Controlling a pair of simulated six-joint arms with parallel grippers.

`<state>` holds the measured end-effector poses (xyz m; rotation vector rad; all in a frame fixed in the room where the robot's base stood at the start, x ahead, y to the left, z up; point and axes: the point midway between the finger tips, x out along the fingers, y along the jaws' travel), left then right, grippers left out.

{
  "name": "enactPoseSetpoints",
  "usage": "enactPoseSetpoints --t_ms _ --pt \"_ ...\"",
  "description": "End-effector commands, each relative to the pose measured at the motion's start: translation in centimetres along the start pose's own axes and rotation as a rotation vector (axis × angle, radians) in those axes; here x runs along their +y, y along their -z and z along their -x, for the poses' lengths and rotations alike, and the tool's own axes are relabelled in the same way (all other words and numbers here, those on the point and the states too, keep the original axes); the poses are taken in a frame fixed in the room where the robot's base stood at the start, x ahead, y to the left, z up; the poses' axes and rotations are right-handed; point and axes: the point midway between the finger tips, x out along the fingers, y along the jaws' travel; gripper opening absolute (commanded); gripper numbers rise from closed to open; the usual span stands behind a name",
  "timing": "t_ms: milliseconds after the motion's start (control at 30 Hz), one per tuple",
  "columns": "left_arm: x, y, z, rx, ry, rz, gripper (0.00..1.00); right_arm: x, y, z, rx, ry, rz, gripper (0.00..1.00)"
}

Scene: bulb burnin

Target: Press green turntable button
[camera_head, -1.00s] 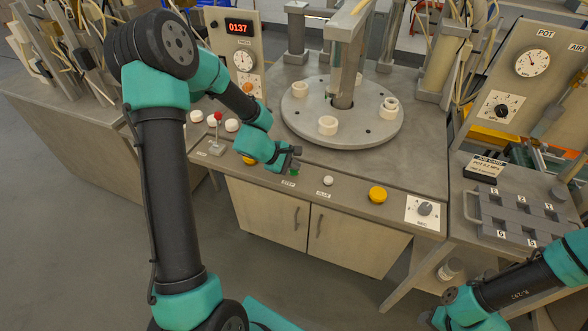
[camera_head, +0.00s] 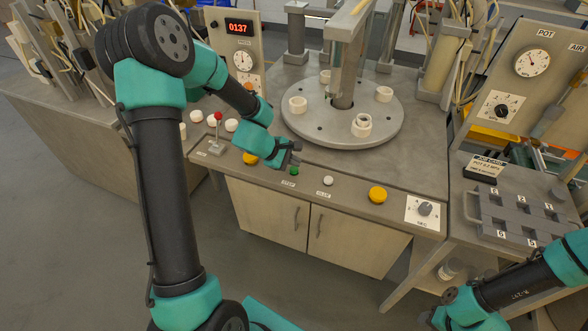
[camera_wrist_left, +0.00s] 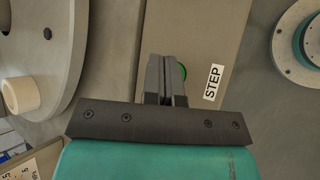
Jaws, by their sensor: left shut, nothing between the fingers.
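The green button (camera_head: 294,171) sits on the front ledge of the turntable bench, above the STEP label (camera_head: 288,183). My left gripper (camera_head: 294,154) is shut and empty, just above and behind the button in the head view. In the left wrist view the shut fingers (camera_wrist_left: 166,84) partly cover the green button (camera_wrist_left: 182,71), with the STEP label (camera_wrist_left: 214,82) beside it. A gap shows between gripper and button in the head view. The round grey turntable (camera_head: 340,136) carries several white cups (camera_head: 361,125).
A white button (camera_head: 328,181), a yellow button (camera_head: 377,194) and a dial (camera_head: 425,208) lie along the ledge to the right. Another yellow button (camera_head: 250,158) and a red-knobbed lever (camera_head: 218,120) are to the left.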

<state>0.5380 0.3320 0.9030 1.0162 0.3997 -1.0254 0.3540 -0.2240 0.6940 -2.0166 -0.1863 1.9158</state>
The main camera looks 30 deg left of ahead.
Motion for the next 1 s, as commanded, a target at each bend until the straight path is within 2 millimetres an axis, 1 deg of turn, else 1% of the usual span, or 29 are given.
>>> enactPoseSetpoints --t_ms 267,800,1000 --pt "0.2 -0.2 0.2 0.0 0.0 -0.002 0.0 0.0 0.0 0.0 0.0 0.0 0.0 0.43" --pt "2.2 -2.3 3.0 -0.001 -0.001 -0.003 0.0 0.0 0.0 0.0 0.0 0.0 0.0 0.43" --pt "2.5 -2.6 3.5 0.0 0.0 -0.001 0.0 0.0 0.0 0.0 0.0 0.0 0.0 0.43"
